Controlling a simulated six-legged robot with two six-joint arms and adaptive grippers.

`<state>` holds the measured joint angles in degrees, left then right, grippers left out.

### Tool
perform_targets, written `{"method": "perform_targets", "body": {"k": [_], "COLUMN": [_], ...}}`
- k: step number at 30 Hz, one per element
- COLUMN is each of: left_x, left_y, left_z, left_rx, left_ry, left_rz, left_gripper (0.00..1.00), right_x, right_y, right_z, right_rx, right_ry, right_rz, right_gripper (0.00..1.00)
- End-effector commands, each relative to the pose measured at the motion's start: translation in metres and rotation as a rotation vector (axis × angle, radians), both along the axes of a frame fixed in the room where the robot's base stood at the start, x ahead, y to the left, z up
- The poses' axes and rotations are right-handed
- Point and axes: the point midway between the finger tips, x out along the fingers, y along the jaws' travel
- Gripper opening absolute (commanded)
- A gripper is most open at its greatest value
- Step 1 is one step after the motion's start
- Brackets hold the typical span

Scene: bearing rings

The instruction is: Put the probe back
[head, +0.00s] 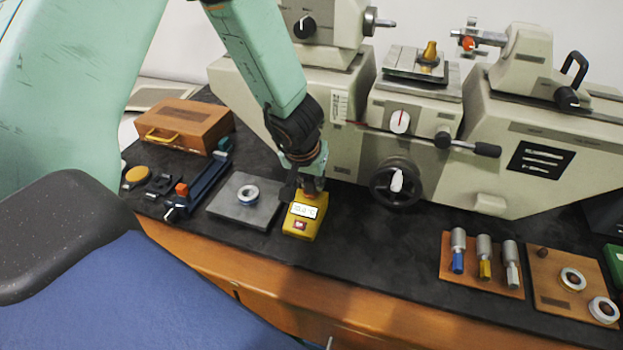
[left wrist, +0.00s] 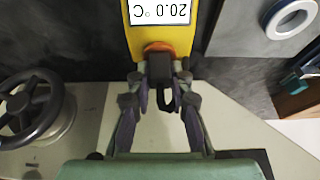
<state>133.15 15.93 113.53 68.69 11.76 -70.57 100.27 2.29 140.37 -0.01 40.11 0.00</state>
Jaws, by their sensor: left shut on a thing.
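The yellow thermometer unit (head: 304,216) stands on the dark bench mat, and its display reads 20.0 °C in the left wrist view (left wrist: 185,40). My left gripper (head: 313,184) is at the unit's far end. It is shut on a small dark piece, apparently the probe (left wrist: 159,68), held between the fingertips (left wrist: 160,84). An orange-red part shows between this piece and the unit's end. Whether the probe is seated in the unit or just beside it I cannot tell. My right gripper does not show.
A grey plate (head: 230,212) with a bearing ring (head: 248,195) lies just left of the unit. The measuring machine (head: 400,165) and its handwheel (head: 396,181) stand close behind and right. Plug gauges (head: 485,264) are at the right. The mat's front middle is clear.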

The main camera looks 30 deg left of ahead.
Motion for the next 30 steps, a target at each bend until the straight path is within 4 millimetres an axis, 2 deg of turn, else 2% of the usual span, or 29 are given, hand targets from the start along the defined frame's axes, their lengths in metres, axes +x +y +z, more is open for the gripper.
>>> {"method": "perform_targets", "body": {"k": [25, 26, 30], "left_x": [0.0002, 0.0002, 0.0002], "left_y": [0.0, 0.0, 0.0], "left_z": [-0.0057, -0.0057, -0.0053], "left_rx": [0.0, 0.0, 0.0], "left_ry": [0.0, 0.0, 0.0], "left_rz": [0.0, 0.0, 0.0], "left_gripper": [0.0, 0.21, 0.33], "right_x": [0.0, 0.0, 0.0], "right_y": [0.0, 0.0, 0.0], "right_z": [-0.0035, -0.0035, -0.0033], "right_rx": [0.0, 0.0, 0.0], "right_ry": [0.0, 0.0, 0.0], "right_rz": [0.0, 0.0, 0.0], "right_gripper": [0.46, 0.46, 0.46]}}
